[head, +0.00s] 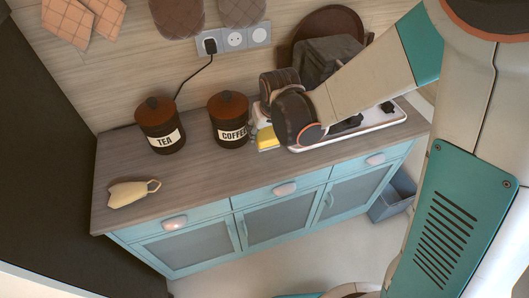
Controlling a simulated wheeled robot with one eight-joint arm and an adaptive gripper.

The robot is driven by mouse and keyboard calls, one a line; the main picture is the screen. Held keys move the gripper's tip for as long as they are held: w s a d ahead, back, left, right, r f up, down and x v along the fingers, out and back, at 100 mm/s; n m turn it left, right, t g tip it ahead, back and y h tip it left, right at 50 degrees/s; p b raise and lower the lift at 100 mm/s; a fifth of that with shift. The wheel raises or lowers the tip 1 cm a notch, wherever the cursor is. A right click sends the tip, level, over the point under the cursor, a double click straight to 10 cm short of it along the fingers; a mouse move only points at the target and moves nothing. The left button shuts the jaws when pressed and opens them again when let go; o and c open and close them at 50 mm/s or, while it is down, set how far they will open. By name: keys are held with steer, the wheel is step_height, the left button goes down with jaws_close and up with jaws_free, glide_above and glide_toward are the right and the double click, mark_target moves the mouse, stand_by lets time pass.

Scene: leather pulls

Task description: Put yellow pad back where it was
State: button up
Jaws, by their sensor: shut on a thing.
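The yellow pad (267,138) is a small yellow block with a paler lower edge. It shows at the left end of my gripper (262,122), just right of the coffee canister and by the left end of the white tray (352,133). My gripper is shut on the pad; its fingers are small here and partly hidden by my wrist. I cannot tell whether the pad touches the counter or the tray.
The coffee canister (229,120) stands close left of my gripper, and the tea canister (160,125) farther left. A pale yellowish item (129,192) lies at the counter's left front. A dark appliance (325,60) stands behind my arm.

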mark_target(269, 136)
step_height(269, 136, down, 8)
steer(key=b, duration=0.4)
steer(key=shift+r+b, duration=0.15)
steer(key=shift+b, duration=0.15)
steer(key=shift+r, duration=0.1)
steer(key=shift+c, duration=0.3)
steer(key=o, duration=1)
steer(key=p+v, duration=0.8)
steer(key=v, duration=0.4)
steer(key=shift+w+d, duration=0.1)
